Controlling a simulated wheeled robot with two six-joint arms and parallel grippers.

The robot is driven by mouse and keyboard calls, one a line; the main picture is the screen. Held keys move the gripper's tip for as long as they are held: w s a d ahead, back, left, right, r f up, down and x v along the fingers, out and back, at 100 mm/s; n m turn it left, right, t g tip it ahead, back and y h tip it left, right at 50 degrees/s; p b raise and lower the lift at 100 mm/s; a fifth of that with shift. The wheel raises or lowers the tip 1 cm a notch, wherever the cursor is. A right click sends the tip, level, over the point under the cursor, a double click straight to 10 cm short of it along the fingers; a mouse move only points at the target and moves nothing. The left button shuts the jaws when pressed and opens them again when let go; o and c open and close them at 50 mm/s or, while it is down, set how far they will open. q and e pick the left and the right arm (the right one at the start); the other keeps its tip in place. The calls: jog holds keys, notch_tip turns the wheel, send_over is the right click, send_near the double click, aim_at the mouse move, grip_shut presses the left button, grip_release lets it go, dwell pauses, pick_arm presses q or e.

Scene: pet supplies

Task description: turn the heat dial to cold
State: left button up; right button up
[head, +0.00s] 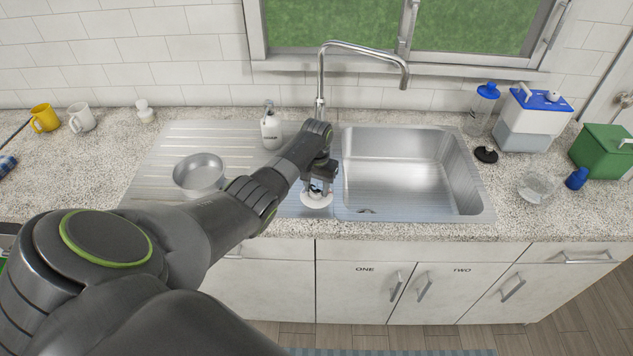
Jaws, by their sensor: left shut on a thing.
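A small white round disc (316,201), which looks like the heat dial, lies at the left edge of the sink basin, near the counter's front. My left gripper (318,188) points down over it and is shut on its middle part. The fingers hide much of the dial, and its markings and setting are too small to read. The tall steel faucet (362,50) stands behind, with its spout over the basin. My right gripper is not in view.
The sink basin (400,165) is empty. A steel bowl (199,174) and a white soap bottle (271,131) stand on the drainboard. Mugs (82,118) are at the far left. A blue-lidded container (532,120), a clear bottle and a green box (603,151) are at the right.

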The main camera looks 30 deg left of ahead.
aim_at(317, 187)
pick_arm(q)
jog(key=shift+w+n, duration=0.1)
jog(key=shift+n, duration=0.5)
jog(key=o, duration=1)
jog(key=shift+c, duration=0.2)
jog(key=shift+r+p, duration=0.3)
jog(key=shift+r, duration=0.2)
notch_tip(317, 187, up, 16)
jog(key=b, duration=0.2)
jog(key=shift+r, duration=0.25)
